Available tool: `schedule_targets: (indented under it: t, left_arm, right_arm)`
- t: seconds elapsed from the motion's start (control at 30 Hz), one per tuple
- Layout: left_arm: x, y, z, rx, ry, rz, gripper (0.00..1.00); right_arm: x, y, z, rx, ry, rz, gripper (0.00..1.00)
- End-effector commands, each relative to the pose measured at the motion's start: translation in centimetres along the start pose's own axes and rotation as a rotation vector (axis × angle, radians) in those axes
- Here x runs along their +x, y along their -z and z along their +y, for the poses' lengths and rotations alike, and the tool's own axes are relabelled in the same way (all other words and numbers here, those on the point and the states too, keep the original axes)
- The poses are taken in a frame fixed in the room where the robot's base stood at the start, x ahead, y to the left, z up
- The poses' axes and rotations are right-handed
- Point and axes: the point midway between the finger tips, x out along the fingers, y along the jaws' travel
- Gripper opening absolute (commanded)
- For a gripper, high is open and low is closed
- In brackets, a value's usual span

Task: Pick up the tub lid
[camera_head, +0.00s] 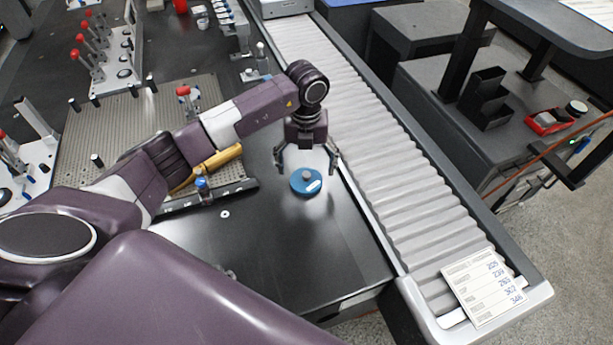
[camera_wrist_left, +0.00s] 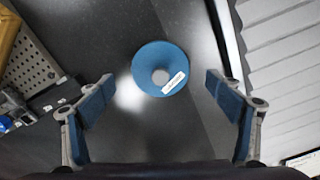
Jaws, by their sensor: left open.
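The tub lid (camera_head: 306,182) is a round blue disc with a grey knob in the middle and a white label. It lies on the dark table top (camera_head: 290,245), close to the roller conveyor. My left gripper (camera_head: 308,170) points down above the lid, its fingers spread to either side of it. The left wrist view shows the lid (camera_wrist_left: 161,69) ahead of and between the open fingers (camera_wrist_left: 160,103), apart from both. Nothing is in the left gripper. My right gripper is not in view.
The roller conveyor (camera_head: 385,165) runs along the table's right side, with a printed sheet (camera_head: 484,288) at its near end. The table in front of the lid is clear.

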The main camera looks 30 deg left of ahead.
Motion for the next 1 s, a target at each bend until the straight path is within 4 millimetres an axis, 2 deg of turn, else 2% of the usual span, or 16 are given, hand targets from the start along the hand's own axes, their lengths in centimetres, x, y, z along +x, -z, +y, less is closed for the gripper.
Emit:
schedule_targets:
  t: [0.1, 0.2, 0.3, 0.47, 0.87, 1.0]
  left_arm:
    - [1.8, 0.4, -0.1, -0.001, 0.000, 0.003, 0.84]
    - [2.6, 0.3, -0.1, 0.000, 0.000, 0.002, 0.84]
    - [3.0, 0.3, -0.1, 0.001, 0.001, 0.001, 0.84]
    - [3.0, 0.3, -0.1, 0.001, 0.001, 0.000, 0.84]
    - [2.9, 0.3, -0.1, 0.000, 0.001, 0.000, 0.41]
    - [2.9, 0.2, -0.1, 0.000, 0.001, 0.000, 0.39]
  right_arm:
    - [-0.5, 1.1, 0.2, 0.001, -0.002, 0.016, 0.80]
    - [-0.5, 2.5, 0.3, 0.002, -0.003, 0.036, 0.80]
    - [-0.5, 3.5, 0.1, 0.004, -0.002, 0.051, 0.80]
    - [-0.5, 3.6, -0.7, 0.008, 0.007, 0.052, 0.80]
    - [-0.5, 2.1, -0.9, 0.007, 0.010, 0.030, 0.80]
    - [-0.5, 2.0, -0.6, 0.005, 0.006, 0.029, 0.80]
